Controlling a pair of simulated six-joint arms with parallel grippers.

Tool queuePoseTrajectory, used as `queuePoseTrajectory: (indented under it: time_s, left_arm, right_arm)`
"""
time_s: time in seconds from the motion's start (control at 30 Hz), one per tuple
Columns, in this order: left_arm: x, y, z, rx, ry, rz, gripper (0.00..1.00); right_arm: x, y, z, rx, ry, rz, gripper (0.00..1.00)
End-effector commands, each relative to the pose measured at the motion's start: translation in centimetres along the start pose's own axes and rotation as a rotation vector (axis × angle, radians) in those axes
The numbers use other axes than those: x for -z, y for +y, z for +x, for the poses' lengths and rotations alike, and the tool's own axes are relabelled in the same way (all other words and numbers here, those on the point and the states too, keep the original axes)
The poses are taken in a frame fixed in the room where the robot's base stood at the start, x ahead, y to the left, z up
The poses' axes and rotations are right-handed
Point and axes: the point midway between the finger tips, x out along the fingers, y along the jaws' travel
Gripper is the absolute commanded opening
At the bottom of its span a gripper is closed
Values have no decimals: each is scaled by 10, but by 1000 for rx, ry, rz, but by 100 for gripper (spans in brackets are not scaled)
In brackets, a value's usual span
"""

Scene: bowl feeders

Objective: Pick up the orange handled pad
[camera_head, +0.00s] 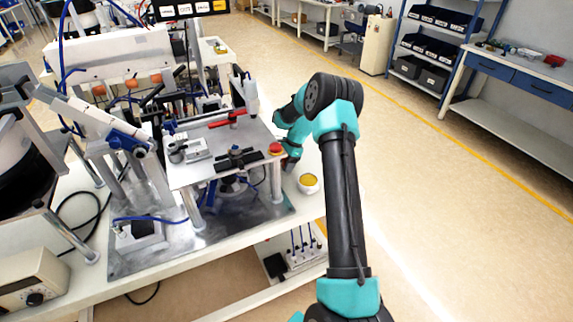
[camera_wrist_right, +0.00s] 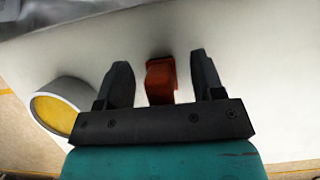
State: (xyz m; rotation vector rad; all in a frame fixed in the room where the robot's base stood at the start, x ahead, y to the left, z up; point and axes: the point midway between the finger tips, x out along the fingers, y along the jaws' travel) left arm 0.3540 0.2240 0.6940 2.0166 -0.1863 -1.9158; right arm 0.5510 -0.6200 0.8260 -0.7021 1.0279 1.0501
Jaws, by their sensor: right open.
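The orange handled pad (camera_wrist_right: 160,80) stands out against the white tabletop in the right wrist view. It shows as a small orange block between the two black fingers of my right gripper (camera_wrist_right: 161,80). The fingers are open, with a gap on each side of it. I cannot tell how deep it sits between them. My left gripper is not in view.
Open floor lies to the right.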

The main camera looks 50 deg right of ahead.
Motion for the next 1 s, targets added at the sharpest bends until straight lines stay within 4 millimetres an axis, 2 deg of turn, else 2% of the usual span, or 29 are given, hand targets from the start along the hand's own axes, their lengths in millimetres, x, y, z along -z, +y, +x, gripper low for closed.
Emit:
queuePoseTrajectory:
  time_s: [0.53,1.0]
  left_arm:
    - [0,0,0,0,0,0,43]
    - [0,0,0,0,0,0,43]
  right_arm:
    - [0,0,3,0,0,0,61]
    - [0,0,3,0,0,1,16]
